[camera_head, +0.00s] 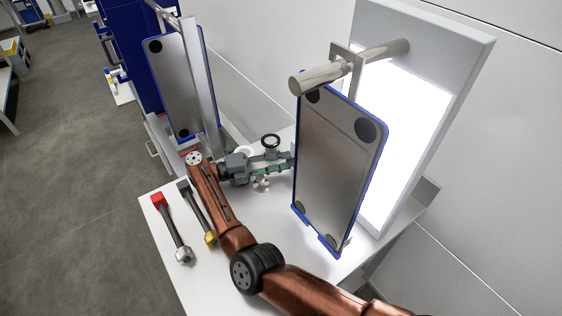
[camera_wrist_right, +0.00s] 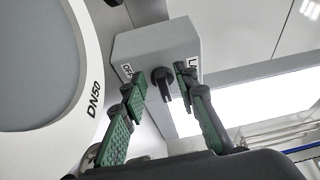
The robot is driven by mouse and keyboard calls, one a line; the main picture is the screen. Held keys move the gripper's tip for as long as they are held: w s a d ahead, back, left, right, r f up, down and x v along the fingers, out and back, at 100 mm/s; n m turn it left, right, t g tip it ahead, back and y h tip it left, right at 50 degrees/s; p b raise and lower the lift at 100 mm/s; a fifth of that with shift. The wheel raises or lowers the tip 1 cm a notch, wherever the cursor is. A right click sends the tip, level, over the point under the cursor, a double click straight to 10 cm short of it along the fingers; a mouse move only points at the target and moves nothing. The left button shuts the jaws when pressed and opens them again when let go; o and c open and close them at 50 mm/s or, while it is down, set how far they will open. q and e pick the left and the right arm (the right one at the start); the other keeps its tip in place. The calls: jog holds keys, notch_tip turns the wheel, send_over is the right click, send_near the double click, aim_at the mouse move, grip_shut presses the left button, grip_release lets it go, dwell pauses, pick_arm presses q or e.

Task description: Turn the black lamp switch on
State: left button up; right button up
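The black lamp switch (camera_wrist_right: 162,80) is a knob on a light grey box (camera_wrist_right: 155,48) in the right wrist view. Its handle points down in that picture. A label that seems to read OFF is left of it; another label on the right is partly hidden by a finger. My right gripper (camera_wrist_right: 160,76) is open, one finger each side of the knob, with visible gaps. In the head view my right gripper (camera_head: 279,162) reaches behind the metal plate (camera_head: 335,165), which hides the switch. My left gripper is not in view.
A bright white lamp panel (camera_head: 408,125) stands behind the hanging plate. A second blue-edged plate (camera_head: 181,88) hangs farther back. Two tools with red (camera_head: 158,198) and yellow (camera_head: 211,238) parts lie on the white table left of my arm. A round part marked DN50 (camera_wrist_right: 50,70) is close on the left.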

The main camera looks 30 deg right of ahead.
notch_tip(320, 180, up, 10)
dwell(0.6)
